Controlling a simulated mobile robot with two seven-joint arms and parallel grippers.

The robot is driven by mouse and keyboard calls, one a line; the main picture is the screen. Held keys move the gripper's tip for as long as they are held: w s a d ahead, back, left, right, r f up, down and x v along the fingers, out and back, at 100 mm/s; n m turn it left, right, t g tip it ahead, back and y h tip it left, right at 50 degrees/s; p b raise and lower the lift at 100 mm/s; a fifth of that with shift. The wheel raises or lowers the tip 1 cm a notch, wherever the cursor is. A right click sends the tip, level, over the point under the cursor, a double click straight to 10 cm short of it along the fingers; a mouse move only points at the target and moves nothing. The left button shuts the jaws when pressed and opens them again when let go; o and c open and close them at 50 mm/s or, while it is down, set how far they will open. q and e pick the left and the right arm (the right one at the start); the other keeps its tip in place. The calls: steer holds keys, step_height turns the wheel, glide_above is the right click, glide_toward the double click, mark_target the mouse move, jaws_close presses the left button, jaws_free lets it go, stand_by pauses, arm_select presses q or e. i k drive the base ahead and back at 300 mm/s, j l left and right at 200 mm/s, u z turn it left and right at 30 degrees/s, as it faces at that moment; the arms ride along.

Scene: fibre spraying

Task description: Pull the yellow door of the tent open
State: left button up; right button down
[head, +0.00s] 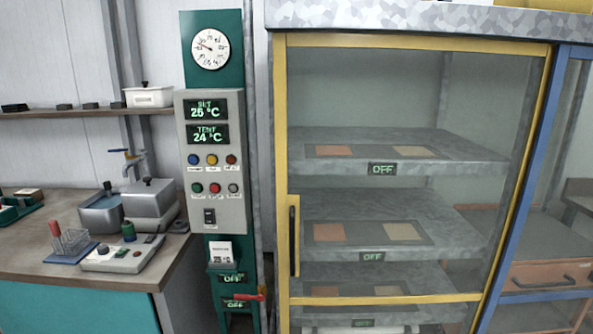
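The yellow-framed glass door (415,299) of the tent fills the right half of the head view and looks shut. Its dark vertical handle (292,240) sits on a yellow plate at the door's left edge. Behind the glass are several grey shelves (460,154), with orange and tan squares on them and signs reading OFF. Neither of my grippers is in view, and nothing is seen touching the door or handle.
A grey control panel (213,135) stands left of the door, with a red lever (248,296) low beside it. A workbench (30,262) with instruments is at left. A blue frame (520,190) adjoins the door's right side.

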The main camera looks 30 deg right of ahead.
mark_target(287, 203)
steer(key=z, duration=3.1)
steer(key=i+l+u, duration=0.1)
steer(key=i+l, duration=0.3)
steer(key=i+l+u, duration=0.15)
steer(key=i+l, duration=0.25)
steer(key=i+l+u, duration=0.1)
steer(key=i+l, duration=0.3)
steer(key=l, duration=0.15)
steer(key=i+l+u, duration=0.1)
steer(key=i+l, duration=0.25)
steer(key=l, duration=0.15)
